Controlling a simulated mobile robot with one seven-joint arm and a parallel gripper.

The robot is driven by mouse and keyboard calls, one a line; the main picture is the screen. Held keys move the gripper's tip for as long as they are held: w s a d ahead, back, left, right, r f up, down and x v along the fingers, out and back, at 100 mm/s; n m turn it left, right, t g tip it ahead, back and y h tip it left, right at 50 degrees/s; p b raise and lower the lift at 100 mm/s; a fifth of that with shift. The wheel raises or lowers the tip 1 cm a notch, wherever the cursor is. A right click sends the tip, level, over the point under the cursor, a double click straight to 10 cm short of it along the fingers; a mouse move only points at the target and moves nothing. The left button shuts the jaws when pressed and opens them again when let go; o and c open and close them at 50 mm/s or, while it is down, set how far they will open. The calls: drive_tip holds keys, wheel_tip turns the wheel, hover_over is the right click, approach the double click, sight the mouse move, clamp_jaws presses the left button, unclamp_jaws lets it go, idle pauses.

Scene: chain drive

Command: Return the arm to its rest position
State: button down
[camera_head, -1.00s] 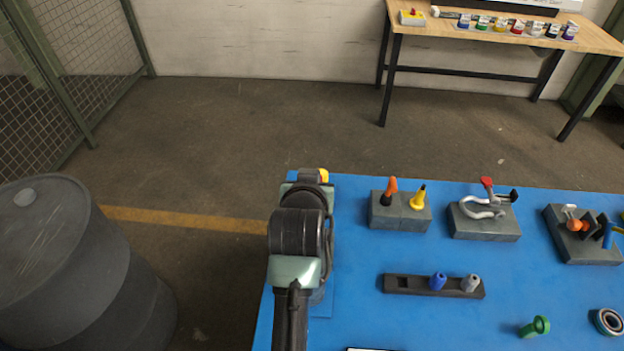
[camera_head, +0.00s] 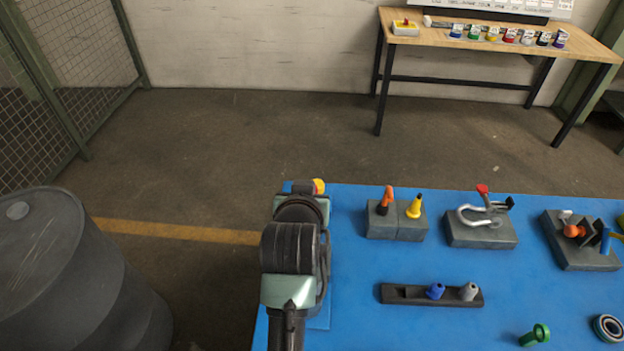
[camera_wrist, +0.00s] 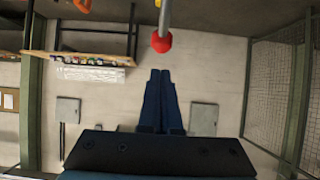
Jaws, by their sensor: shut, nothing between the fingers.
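My arm (camera_head: 293,250) stands at the left end of the blue table (camera_head: 350,330) in the head view. Its fingertips do not show clearly there. In the wrist view, my gripper (camera_wrist: 160,75) shows two dark fingers side by side, shut, with nothing held. The wrist view looks past the fingers at the wall, the wooden bench and the mesh fence. A rod with a red tip (camera_wrist: 161,42) hangs into the top of that view near the fingertips; how far off it is, I cannot tell.
On the blue table are a grey block with orange and yellow tools (camera_head: 397,222), a clamp block (camera_head: 482,233), another fixture block (camera_head: 580,250), a dark rack with blue and grey pieces (camera_head: 400,294), a green part (camera_head: 536,335) and a bearing (camera_head: 609,328). A dark barrel (camera_head: 70,280) stands left.

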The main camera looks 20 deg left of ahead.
drive_tip(key=d+r+m+t+b, duration=0.1)
drive_tip(key=d+r+t, duration=0.3)
drive_tip(key=r, duration=0.9)
drive_tip(key=d+r+m+t+b, duration=0.1)
drive_tip(key=d+r+t, duration=0.35)
drive_tip(key=r, duration=0.75)
drive_tip(key=s+d+r+t+h, duration=0.1)
drive_tip(key=s+d+r+t, duration=0.1)
drive_tip(key=s+r, duration=0.3)
drive_tip(key=s+d+r+t+h+b, duration=0.1)
drive_tip(key=s+d+r+t, duration=0.2)
drive_tip(key=s+r, duration=0.2)
drive_tip(key=s+d+r+m+t+h, duration=0.1)
drive_tip(key=s+d+r+t, duration=0.1)
drive_tip(key=s+r, duration=0.3)
wheel_tip(320, 180, up, 4)
drive_tip(key=shift+s+d+r+b, duration=0.15)
drive_tip(key=shift+d+r+b, duration=0.2)
drive_tip(key=shift+d, duration=0.3)
